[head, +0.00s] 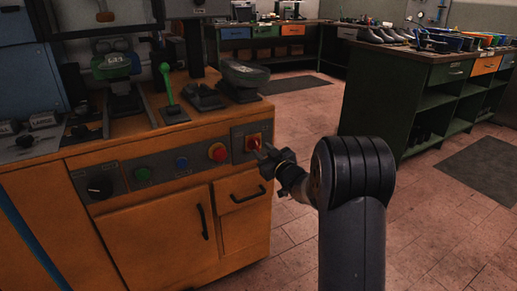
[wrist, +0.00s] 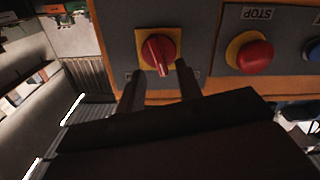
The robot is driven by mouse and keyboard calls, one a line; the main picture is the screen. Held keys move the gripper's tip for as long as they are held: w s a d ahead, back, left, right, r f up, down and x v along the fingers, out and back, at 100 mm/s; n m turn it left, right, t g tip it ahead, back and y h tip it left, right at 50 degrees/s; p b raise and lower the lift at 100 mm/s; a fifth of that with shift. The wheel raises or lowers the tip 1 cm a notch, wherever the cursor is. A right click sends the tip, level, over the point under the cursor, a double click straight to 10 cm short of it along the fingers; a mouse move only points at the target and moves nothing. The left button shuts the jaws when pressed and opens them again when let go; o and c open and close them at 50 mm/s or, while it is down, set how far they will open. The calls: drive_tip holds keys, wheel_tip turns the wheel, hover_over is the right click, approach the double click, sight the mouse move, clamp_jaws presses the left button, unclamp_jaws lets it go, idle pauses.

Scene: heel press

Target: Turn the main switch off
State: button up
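The main switch is a red rotary knob on a yellow plate (head: 253,142), at the right end of the orange cabinet's control panel. It also shows in the wrist view (wrist: 157,50), where its raised handle points down the picture with a slight tilt. My gripper (head: 266,157) is in front of the switch, at its lower right in the head view. In the wrist view my gripper (wrist: 158,74) is open, with one finger on each side of the handle's lower end. I see gaps between the handle and both fingers. I cannot tell how deep the fingertips reach.
A red stop button (head: 218,152) on yellow sits left of the switch; it appears right of it in the wrist view (wrist: 254,54). A blue button (head: 182,163), a green button (head: 142,174) and a black knob (head: 99,187) follow. A drawer handle (head: 248,194) lies below.

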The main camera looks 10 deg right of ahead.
sight(257, 145)
drive_tip(key=shift+x, duration=1.85)
clamp_jaws()
